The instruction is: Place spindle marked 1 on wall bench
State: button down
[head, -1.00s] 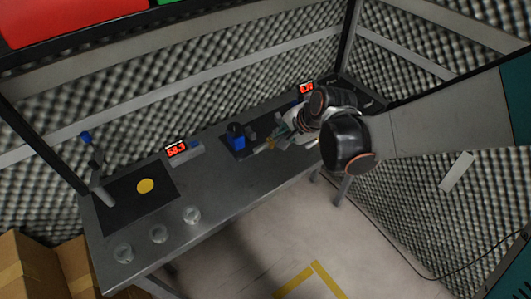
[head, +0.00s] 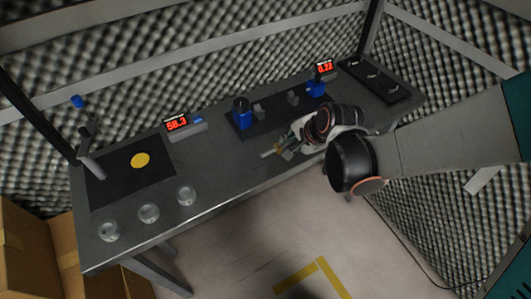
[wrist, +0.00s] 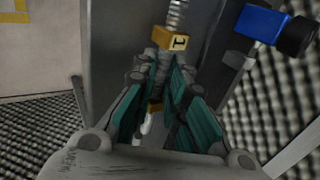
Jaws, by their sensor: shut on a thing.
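In the wrist view my gripper (wrist: 164,72) is shut on a grey metal spindle (wrist: 175,16) with a yellow block marked 1. Its lower part is hidden between the fingers. In the head view my gripper (head: 290,143) holds the spindle (head: 270,153) over or just above the front edge of the grey wall bench (head: 222,160), right of the bench's middle. The spindle points left there. I cannot tell whether it touches the bench.
A dark fixture strip with blue clamps (head: 242,113) lies behind my gripper. A red-digit display (head: 177,123) stands near the wall. A black mat with a yellow disc (head: 140,160) and several glass-like cups (head: 148,213) occupy the left. The bench's middle front is clear.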

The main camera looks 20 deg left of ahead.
jog(key=shift+s+a+r, duration=0.2)
jog(key=shift+s+a, duration=0.05)
jog(key=shift+s, duration=0.2)
jog(key=shift+f, duration=0.1)
jog(key=shift+f+b, duration=0.4)
jog(key=shift+s+f, duration=0.1)
jog(key=c, duration=1.6)
grip_release()
jog(key=shift+d, duration=0.1)
